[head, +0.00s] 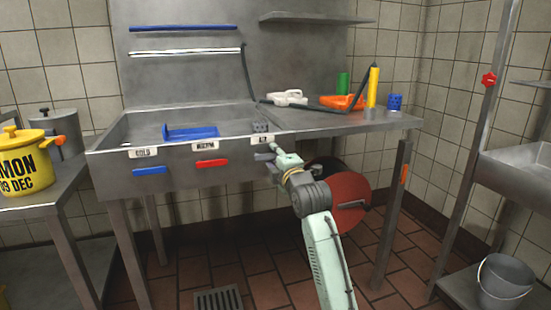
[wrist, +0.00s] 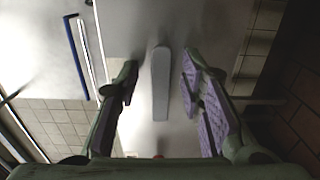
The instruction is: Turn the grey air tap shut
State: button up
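The grey air tap (head: 264,156) is a short bar on the sink's front, under a third label that is hard to read. It looks level in the head view, much like the blue and red handles. My gripper (head: 279,160) is at its right end and hides part of it. In the wrist view, the grey tap (wrist: 160,85) stands between the two fingers of my gripper (wrist: 158,82). The fingers are open, with a gap on each side of the bar.
The blue handle (head: 150,171) under COLD and the red handle (head: 211,163) under WARM sit to the left on the same front. A dark red round reel (head: 347,200) hangs under the counter, close behind my arm.

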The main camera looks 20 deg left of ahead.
jog(key=v, duration=1.2)
